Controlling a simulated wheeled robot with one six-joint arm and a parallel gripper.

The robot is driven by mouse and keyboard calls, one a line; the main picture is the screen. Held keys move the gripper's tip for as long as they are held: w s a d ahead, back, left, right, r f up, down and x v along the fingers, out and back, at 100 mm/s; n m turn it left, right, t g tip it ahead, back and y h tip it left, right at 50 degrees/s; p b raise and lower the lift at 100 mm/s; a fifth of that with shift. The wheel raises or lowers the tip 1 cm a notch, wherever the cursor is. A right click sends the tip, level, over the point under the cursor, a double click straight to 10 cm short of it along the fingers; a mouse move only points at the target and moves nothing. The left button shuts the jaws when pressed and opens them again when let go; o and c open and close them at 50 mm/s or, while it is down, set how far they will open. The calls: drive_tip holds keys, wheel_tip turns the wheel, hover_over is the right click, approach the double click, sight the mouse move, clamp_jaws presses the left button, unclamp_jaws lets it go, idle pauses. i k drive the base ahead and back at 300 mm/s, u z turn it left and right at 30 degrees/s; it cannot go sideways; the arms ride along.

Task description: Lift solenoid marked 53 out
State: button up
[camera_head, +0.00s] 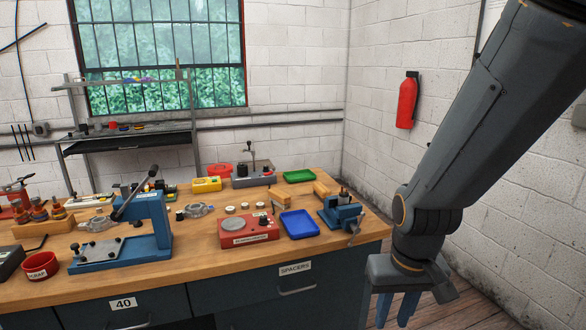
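I cannot make out a solenoid marked 53 in this view. Drawers run along the front of the workbench (210,268); one carries the label 40 (123,303) and another the label SPACERS (294,268). Both look shut, and what they hold is hidden. My gripper (396,311) hangs at the lower right, in front of and to the right of the bench's right end. Its blue fingers point down and stand apart, with nothing seen between them. The fingertips are close to the bottom edge of the picture.
On the bench stand a blue press (150,228), a red tester (248,230), a blue tray (299,223), a green tray (299,176), a blue vise (341,215) and a red scrap bin (40,266). A red extinguisher (407,101) hangs on the right wall.

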sight(343, 199)
drive_tip(key=k, duration=0.65)
drive_tip(key=z, duration=0.8)
drive_tip(key=i, duration=1.25)
drive_tip(key=u, duration=0.75)
drive_tip(key=i, duration=0.6)
drive_tip(key=u, duration=0.65)
